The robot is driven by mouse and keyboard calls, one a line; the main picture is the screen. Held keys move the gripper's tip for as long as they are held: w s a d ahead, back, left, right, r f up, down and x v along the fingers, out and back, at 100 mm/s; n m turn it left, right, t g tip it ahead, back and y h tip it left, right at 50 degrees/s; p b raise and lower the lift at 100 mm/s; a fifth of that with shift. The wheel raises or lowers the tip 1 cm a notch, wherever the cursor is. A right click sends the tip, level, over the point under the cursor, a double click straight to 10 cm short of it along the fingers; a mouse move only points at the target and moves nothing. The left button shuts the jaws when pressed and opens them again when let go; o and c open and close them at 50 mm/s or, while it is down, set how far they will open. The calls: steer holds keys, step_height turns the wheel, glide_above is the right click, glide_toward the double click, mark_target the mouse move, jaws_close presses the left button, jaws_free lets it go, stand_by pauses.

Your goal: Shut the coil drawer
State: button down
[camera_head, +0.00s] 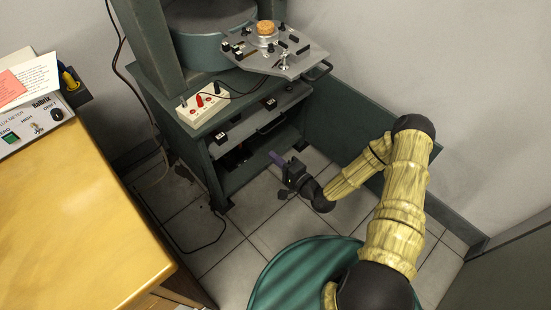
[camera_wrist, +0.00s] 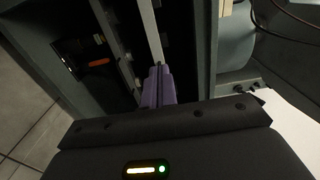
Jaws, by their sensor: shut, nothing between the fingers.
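The green cabinet (camera_head: 213,172) stands against the far wall. A grey drawer (camera_head: 240,131) with a bar handle and small dark blocks sits in its upper front, and I take it for the coil drawer. It looks partly out, but how far is unclear. My gripper (camera_head: 274,157) is low in front of the cabinet, below the drawer. Its purple fingers (camera_wrist: 157,86) are shut with nothing between them. In the wrist view a pale bar (camera_wrist: 150,32) runs up past the fingertips; I cannot tell whether they touch it.
A control panel (camera_head: 284,62) with a cork-topped pot and a white terminal box (camera_head: 202,107) sit above the drawer. A green side panel (camera_head: 362,121) stands on the right. A yellow bench (camera_head: 75,215) is at left. Cables lie on the tiled floor (camera_head: 215,248).

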mark_target(247, 134)
steer(key=b+x, duration=0.1)
steer(key=x, duration=0.4)
steer(key=b+x, duration=0.2)
steer(key=x, duration=0.3)
steer(key=shift+w+f, duration=0.1)
steer(key=shift+f, duration=0.15)
steer(key=shift+w+a+r+b, duration=0.15)
steer(key=shift+w+a+b, duration=0.15)
steer(key=shift+w+a, duration=0.1)
